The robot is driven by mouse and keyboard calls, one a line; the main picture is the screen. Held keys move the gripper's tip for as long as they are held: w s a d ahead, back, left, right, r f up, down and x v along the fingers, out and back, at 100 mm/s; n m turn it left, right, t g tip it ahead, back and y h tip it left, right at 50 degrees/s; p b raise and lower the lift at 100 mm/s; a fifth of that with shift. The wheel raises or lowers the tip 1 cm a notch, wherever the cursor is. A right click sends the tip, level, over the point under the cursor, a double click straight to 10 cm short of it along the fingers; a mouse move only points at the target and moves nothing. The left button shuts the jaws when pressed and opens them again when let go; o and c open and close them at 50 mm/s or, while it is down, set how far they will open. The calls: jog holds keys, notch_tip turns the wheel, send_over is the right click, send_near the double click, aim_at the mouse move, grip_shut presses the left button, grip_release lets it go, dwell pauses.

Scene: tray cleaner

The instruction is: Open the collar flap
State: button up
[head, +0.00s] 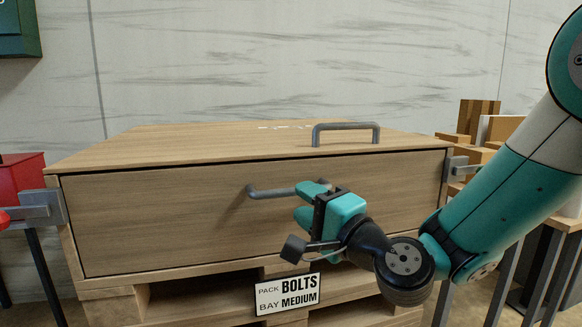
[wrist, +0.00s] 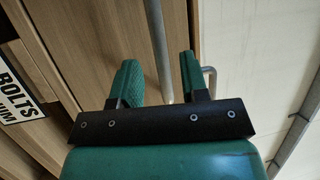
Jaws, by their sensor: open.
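The collar flap (head: 150,225) is the wide wooden front panel of a box, and it looks closed. A grey bar handle (head: 268,193) stands out from its upper middle. My gripper (head: 312,200) is at the right part of this handle, with its teal fingers one above the other. In the wrist view the open fingers (wrist: 160,78) have the grey handle bar (wrist: 155,40) running between them. I see gaps beside the bar, so the fingers do not look closed on it.
The wooden top (head: 240,144) carries another grey handle (head: 345,127). Grey latches sit at the left (head: 42,207) and right (head: 458,168) corners. A sign (head: 287,293) reading "BOLTS" is below, on the pallet. A red box (head: 22,180) is at left; wooden blocks (head: 478,117) are at right.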

jog(key=shift+p+x, duration=1.75)
jog(key=shift+x, duration=0.55)
grip_shut()
